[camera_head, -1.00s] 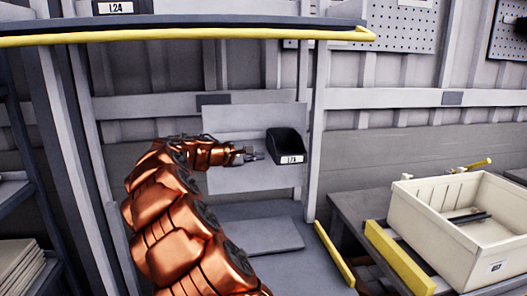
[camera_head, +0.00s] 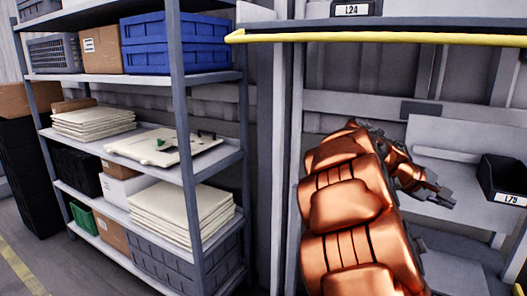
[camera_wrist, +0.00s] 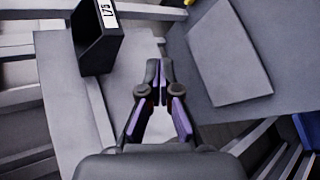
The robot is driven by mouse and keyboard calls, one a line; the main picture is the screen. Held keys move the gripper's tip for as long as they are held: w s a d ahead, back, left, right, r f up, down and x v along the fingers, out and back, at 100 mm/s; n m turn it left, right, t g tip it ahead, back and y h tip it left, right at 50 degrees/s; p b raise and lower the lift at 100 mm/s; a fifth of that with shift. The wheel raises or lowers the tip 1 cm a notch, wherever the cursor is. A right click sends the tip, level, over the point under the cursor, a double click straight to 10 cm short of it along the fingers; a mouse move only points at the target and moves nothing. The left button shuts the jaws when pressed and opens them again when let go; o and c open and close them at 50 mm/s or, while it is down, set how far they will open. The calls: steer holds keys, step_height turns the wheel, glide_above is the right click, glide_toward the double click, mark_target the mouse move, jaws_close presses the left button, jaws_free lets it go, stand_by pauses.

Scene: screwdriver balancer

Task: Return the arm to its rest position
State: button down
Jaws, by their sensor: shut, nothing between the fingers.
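My gripper (camera_head: 442,198) is at the right in the head view, at the end of my copper-coloured arm. It points right, toward a black bin labelled L75 (camera_head: 505,179), and stays apart from it. In the wrist view my gripper (camera_wrist: 157,98) has its fingertips together with nothing between them. The black bin also shows in the wrist view (camera_wrist: 92,42) at upper left, beyond the fingers. My arm is bent and raised in front of the workstation.
A grey shelf rack (camera_head: 226,155) with blue crates (camera_head: 160,44), boxes and stacked pale sheets stands at the left. A yellow-edged shelf (camera_head: 380,37) marked L24 runs above my arm. A grey upright post (camera_head: 272,150) stands between rack and arm. Floor shows at lower left.

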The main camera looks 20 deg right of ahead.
steer(key=s+a+f+y, duration=0.3)
steer(key=s+a+f, duration=0.2)
steer(key=a, duration=1)
steer(key=s+a+f+n+t+y+p, duration=0.1)
steer(key=s+a+f+y, duration=0.3)
steer(key=a, duration=1.1)
steer(key=s+a+f+t+y, duration=0.1)
steer(key=s+a+f+y, duration=0.3)
steer(key=a, duration=1.2)
steer(key=s+f, duration=0.2)
steer(key=s, duration=0.1)
steer(key=shift+f+p, duration=0.2)
steer(key=shift+p, duration=0.15)
